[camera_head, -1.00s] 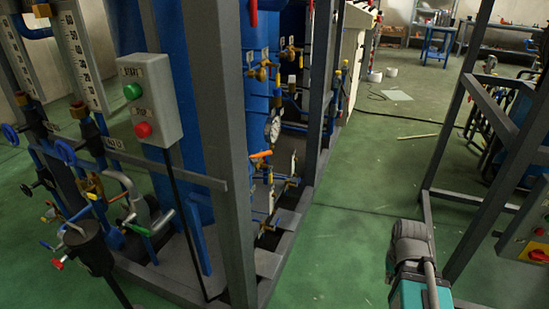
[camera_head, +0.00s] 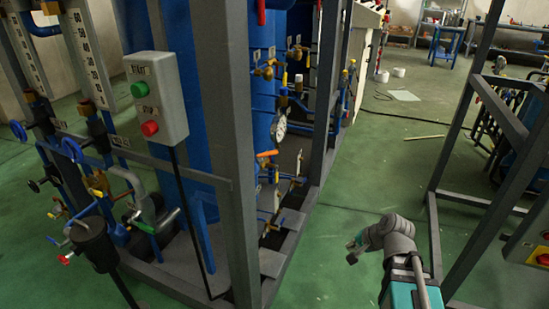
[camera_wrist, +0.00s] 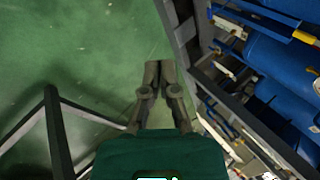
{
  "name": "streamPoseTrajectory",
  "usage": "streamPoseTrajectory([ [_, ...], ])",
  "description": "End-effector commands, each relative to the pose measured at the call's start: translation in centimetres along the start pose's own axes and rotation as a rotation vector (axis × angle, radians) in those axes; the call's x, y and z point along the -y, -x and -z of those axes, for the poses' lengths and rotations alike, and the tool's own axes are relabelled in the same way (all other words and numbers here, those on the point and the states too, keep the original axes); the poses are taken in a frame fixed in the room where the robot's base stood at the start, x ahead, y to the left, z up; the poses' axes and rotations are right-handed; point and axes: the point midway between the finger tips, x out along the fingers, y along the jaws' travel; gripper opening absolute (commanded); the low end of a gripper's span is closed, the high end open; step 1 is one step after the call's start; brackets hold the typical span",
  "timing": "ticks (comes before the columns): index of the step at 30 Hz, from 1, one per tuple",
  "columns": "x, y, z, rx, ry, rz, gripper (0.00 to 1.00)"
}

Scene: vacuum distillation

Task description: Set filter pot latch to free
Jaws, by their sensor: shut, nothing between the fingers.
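A dark cylindrical pot (camera_head: 94,245), which looks like the filter pot, stands at the lower left in the head view. A small red handle (camera_head: 65,258) is beside it, and a green handle (camera_head: 168,218) is to its right. I cannot tell which part is the latch or how it is set. My gripper (camera_head: 355,250) is right of the rig, well away from the pot, over the green floor. In the wrist view my gripper (camera_wrist: 160,72) has its fingertips together, with nothing between them.
A grey steel frame (camera_head: 240,150) with blue vessels stands between my arm and the pot. A start/stop button box (camera_head: 156,97) hangs on it. Another frame (camera_head: 434,220) rises at the right. The floor (camera_head: 370,190) between the frames is clear.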

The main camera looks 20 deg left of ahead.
Motion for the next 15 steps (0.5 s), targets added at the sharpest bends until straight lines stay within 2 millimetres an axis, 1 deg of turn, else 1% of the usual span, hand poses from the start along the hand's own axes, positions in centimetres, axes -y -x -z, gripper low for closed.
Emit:
streamPoseTrajectory([
  [1, 2.3, -0.5, -0.3, 0.001, -0.074, 0.080, 0.00],
  [6, 9.5, -0.9, -1.1, 0.041, -0.376, 0.347, 0.00],
  [8, 11.9, -0.8, -1.4, 0.072, -0.490, 0.435, 0.00],
  [9, 13.3, -0.6, -1.5, 0.097, -0.570, 0.492, 0.00],
  [12, 16.8, -0.1, -1.8, 0.174, -0.776, 0.623, 0.00],
  [15, 19.8, 0.6, -1.9, 0.270, -0.988, 0.739, 0.00],
])
